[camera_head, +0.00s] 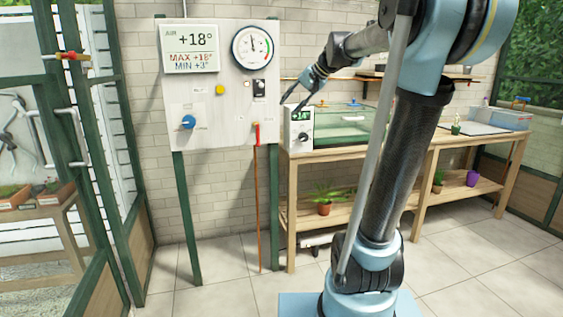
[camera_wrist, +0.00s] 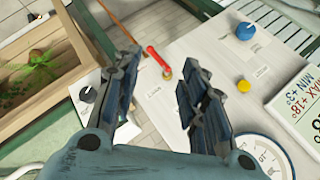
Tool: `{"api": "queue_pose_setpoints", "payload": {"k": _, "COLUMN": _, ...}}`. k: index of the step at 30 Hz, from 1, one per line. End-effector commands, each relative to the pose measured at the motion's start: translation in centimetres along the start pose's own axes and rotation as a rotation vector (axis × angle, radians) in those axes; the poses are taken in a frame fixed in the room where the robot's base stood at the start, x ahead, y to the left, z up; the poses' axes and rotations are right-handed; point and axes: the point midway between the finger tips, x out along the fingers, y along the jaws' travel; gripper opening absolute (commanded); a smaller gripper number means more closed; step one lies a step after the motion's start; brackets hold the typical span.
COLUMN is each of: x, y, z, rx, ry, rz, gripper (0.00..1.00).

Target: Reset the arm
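My arm rises from its base in the head view and bends left toward the control panel (camera_head: 207,100). My gripper (camera_head: 294,103) hangs in front of the bench, beside the small thermostat box (camera_head: 299,128) reading +14°. In the wrist view my gripper (camera_wrist: 162,85) shows two dark fingers spread apart with nothing between them. The panel's red lever (camera_wrist: 158,60) shows beyond the gap. The panel also carries a blue knob (camera_head: 188,122), a yellow button (camera_head: 220,90) and a round gauge (camera_head: 252,47).
A wooden bench (camera_head: 352,155) holds a green glass-sided box (camera_head: 350,122). Potted plants (camera_head: 325,203) stand on its lower shelf. The tiled floor (camera_head: 220,268) before the panel is clear.

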Motion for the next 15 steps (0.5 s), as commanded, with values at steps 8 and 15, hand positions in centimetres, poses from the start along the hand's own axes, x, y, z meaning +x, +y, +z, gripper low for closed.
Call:
{"api": "queue_pose_setpoints", "payload": {"k": 8, "x": 0.3, "y": 9.6, "z": 10.4, "rx": -0.106, "ry": -0.043, "rz": 0.18, "gripper": 0.39}}
{"api": "queue_pose_setpoints", "payload": {"k": 15, "x": 0.9, "y": 18.4, "z": 18.8, "rx": -0.188, "ry": -0.085, "rz": 0.338, "gripper": 0.39}}
